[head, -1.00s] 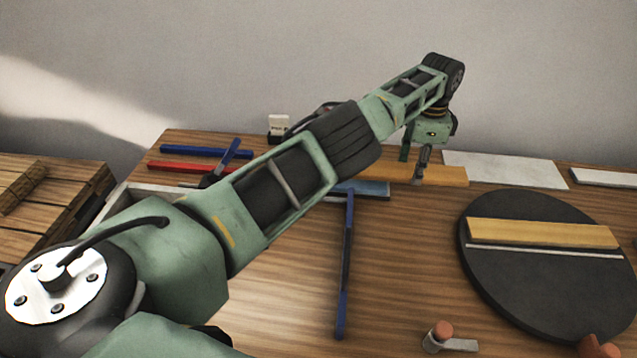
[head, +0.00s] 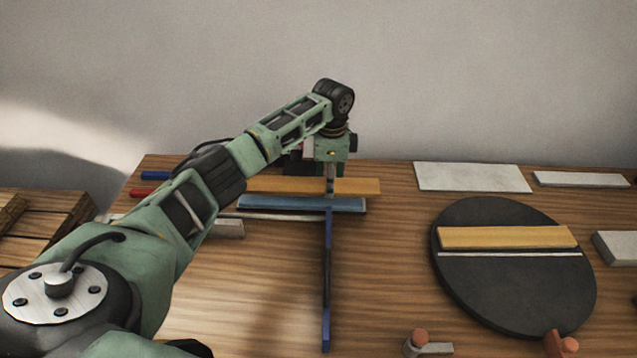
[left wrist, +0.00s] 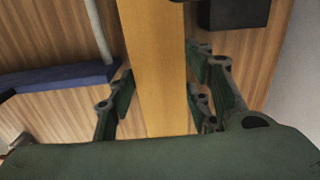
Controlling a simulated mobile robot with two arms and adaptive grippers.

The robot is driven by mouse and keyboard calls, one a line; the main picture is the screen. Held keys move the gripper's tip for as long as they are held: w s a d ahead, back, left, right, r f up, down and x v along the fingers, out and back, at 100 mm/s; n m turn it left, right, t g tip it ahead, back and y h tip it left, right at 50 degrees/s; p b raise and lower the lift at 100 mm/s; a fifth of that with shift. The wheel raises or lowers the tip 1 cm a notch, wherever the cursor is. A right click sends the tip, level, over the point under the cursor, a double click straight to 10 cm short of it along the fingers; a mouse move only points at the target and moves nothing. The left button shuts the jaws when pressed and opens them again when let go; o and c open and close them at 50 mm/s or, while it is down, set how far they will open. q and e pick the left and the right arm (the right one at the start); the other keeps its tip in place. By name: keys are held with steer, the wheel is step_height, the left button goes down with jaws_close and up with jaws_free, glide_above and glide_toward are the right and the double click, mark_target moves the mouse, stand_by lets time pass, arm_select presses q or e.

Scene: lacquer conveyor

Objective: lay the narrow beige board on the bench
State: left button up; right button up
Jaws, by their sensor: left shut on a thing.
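A narrow beige board (head: 362,186) lies lengthwise across the head view, near the back of the wooden bench (head: 395,245), just behind a blue board. My left gripper (head: 331,183) points down and is shut on it, right of its middle. In the left wrist view the board (left wrist: 155,70) runs between the fingers of the gripper (left wrist: 165,105). I cannot tell whether the board touches the bench. Another beige board (head: 508,237) lies on a black round disc. My right gripper is out of view.
The blue board (head: 295,203) lies right in front, with a long dark-blue bar (head: 327,285) running forward from it. Pale slabs (head: 472,177) lie at the back right. The black disc (head: 500,290) takes up the right side. The bench between bar and disc is clear.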

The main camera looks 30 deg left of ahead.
mark_target(319, 184)
arm_select(q)
steer(key=shift+s+a+p, duration=0.15)
steer(key=shift+s+a, duration=0.25)
steer(key=shift+a, duration=0.25)
steer(key=shift+s+a+p, duration=0.15)
steer(key=shift+s+a, duration=0.2)
steer(key=shift+a, duration=0.25)
step_height(319, 184, down, 4)
steer(key=shift+r+p, duration=0.25)
steer(key=shift+p, duration=0.15)
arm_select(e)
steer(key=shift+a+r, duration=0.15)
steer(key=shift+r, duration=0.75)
arm_select(q)
steer(key=o, duration=1.5)
steer(key=shift+f, duration=0.1)
step_height(319, 184, up, 12)
steer(key=shift+r+b, duration=0.15)
steer(key=shift+b, duration=0.85)
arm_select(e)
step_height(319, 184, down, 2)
arm_select(q)
steer(key=shift+d, duration=0.1)
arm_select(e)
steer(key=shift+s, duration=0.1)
